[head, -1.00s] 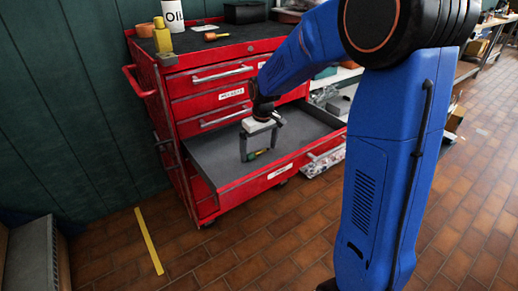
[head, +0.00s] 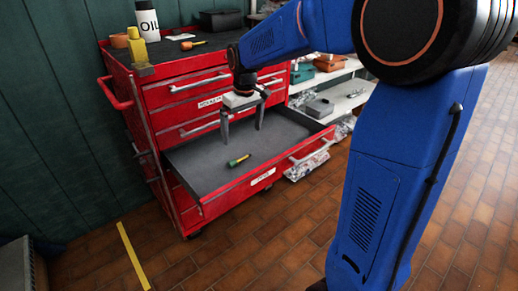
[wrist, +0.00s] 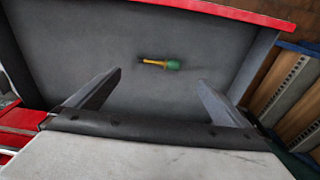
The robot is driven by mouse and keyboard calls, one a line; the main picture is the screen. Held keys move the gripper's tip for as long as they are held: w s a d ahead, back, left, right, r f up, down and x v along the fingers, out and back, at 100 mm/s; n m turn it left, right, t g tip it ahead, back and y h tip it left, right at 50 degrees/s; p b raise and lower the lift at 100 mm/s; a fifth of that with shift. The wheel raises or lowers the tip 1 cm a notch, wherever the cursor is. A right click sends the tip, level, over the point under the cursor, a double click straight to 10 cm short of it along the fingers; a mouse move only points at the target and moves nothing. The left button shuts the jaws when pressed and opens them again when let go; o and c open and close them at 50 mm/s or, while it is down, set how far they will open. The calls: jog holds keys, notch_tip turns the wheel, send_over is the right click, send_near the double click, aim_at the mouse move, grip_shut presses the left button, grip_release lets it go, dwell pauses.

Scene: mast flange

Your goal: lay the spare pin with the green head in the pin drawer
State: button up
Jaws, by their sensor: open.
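The spare pin (head: 238,160), with a green head and a yellowish shank, lies on the grey floor of the open pin drawer (head: 190,158). In the wrist view the pin (wrist: 160,63) lies flat beyond the fingertips, its green head to the right. My gripper (head: 242,128) hangs over the drawer with its fingers pointing down. In the wrist view my gripper's fingers (wrist: 159,77) are wide apart with nothing between them. The pin is apart from both fingers.
The red cabinet (head: 150,100) has its upper drawers shut. An oil bottle (head: 147,20), a yellow bottle (head: 137,45) and a dark box (head: 220,19) stand on its top. Shelves with bins (head: 330,62) stand to the right. A yellow strip (head: 132,256) marks the tiled floor.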

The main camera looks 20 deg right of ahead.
jog(key=s+d+r+m+t, duration=0.1)
jog(key=s+r, duration=0.1)
jog(key=s, duration=0.6)
jog(key=s+d+r+m+t, duration=0.1)
jog(key=s+d+r, duration=0.1)
jog(key=s, duration=0.6)
jog(key=s+d+f, duration=0.1)
jog(key=s+f, duration=0.1)
jog(key=s, duration=0.6)
jog(key=s+f+m+t, duration=0.1)
jog(key=s+f, duration=0.1)
jog(key=s, duration=0.6)
jog(key=shift+s+d+f+m, duration=0.15)
jog(key=shift+s+d+m, duration=0.15)
jog(key=shift+s+d, duration=0.1)
